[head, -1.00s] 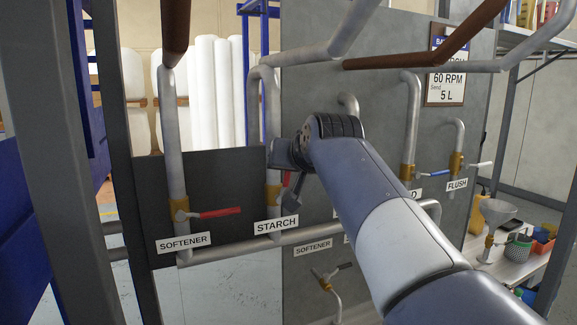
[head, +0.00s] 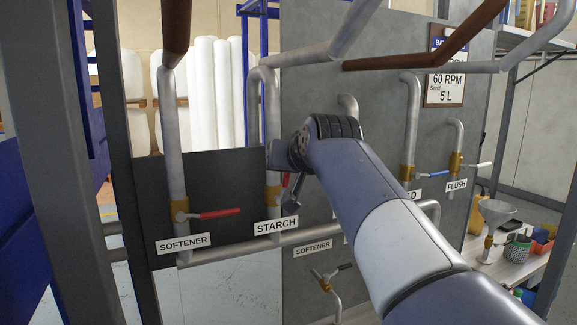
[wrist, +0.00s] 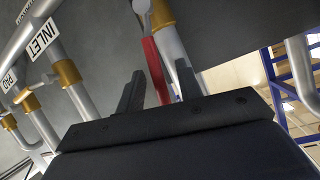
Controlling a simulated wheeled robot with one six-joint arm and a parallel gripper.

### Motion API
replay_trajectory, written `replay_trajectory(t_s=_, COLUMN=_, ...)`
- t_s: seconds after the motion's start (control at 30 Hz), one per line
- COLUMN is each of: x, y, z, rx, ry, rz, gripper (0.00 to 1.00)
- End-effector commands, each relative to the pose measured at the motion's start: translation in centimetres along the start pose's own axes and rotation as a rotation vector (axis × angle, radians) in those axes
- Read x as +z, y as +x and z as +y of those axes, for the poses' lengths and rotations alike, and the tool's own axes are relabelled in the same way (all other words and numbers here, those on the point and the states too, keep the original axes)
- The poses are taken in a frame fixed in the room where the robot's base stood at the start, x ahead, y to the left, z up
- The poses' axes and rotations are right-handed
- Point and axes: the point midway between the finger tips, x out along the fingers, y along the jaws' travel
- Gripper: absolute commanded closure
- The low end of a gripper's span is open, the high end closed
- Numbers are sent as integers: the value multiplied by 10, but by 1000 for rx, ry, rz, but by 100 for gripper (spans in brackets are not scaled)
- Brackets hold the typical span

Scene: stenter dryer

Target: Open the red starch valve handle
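The red starch valve handle (wrist: 154,68) hangs from the brass valve fitting in the wrist view. In the head view only a small red part of it (head: 286,180) shows above the STARCH label (head: 276,226), beside the brass valve body (head: 273,198). My gripper (wrist: 158,85) is open, with one finger on each side of the handle. The handle appears to lie between the fingers, with gaps visible; contact cannot be made out. In the head view my wrist hides much of the gripper and handle.
The softener valve's red handle (head: 219,214) is close on the left, on its own pipe. A horizontal pipe (head: 320,234) runs below the STARCH label. The blue-handled valve (head: 434,174) and flush valve (head: 455,162) are to the right. The grey panel is behind.

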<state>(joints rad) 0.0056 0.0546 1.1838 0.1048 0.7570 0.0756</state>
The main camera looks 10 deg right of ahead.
Motion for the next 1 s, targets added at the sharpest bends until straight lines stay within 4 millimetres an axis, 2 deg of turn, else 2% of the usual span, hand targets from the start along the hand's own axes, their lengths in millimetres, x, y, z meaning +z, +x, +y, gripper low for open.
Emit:
replay_trajectory(t_s=0.17, x=0, y=-16, z=0, rx=0, ry=0, rz=4, gripper=66)
replay_trajectory(t_s=0.4, x=1, y=-65, z=0, rx=0, ry=0, rz=6, gripper=66)
replay_trajectory(t_s=0.6, x=0, y=-97, z=0, rx=1, ry=0, rz=3, gripper=66)
replay_trajectory(t_s=0.77, x=0, y=-107, z=0, rx=1, ry=0, rz=1, gripper=66)
replay_trajectory(t_s=1.0, x=0, y=-108, z=0, rx=0, ry=0, rz=0, gripper=66)
